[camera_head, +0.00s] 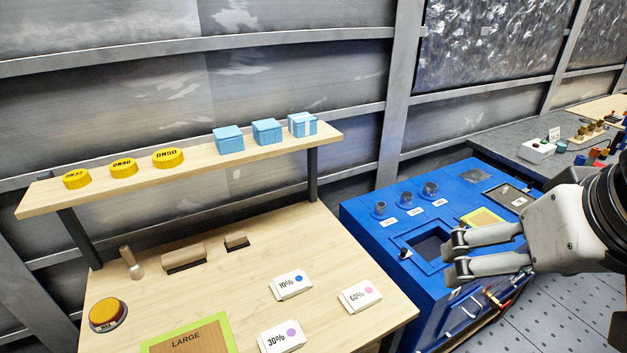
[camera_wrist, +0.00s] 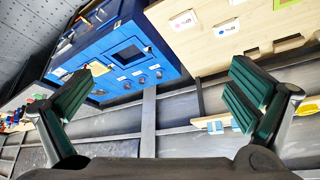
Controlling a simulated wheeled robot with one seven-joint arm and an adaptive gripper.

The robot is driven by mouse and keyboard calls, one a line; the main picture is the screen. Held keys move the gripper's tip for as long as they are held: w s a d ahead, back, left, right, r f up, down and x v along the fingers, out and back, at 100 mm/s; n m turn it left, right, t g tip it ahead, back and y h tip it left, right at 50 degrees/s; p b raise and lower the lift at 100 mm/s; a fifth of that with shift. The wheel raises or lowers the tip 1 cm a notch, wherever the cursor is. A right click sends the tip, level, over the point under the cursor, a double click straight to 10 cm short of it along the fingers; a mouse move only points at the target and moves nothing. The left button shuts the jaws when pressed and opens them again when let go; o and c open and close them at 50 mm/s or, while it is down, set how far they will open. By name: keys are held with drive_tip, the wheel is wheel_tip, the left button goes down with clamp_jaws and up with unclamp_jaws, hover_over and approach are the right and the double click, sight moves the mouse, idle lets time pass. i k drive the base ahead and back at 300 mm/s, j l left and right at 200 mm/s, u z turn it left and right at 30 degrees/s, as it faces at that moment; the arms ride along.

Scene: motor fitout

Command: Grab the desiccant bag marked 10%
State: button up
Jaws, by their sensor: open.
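The desiccant bag marked 10% (camera_head: 290,284) is a small white packet with a blue dot, lying on the wooden table. It also shows near the top of the wrist view (camera_wrist: 226,29). The bag marked 60% (camera_head: 360,295), with a pink dot, lies to its right, and the bag marked 30% (camera_head: 282,336), with a purple dot, lies in front. The 60% bag also shows in the wrist view (camera_wrist: 183,20). My gripper (camera_head: 454,257) is open and empty, to the right of the bags, in front of the blue cabinet in the head view.
The wooden table (camera_head: 240,280) holds a yellow button (camera_head: 106,314), a green-edged LARGE panel (camera_head: 188,341) and wooden blocks. A raised shelf (camera_head: 215,155) with yellow caps and light blue boxes spans its back. The blue cabinet (camera_head: 375,262) stands at the table's right.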

sight(284, 287)
drive_tip(key=i+l, duration=0.35)
drive_tip(key=u, duration=1.6)
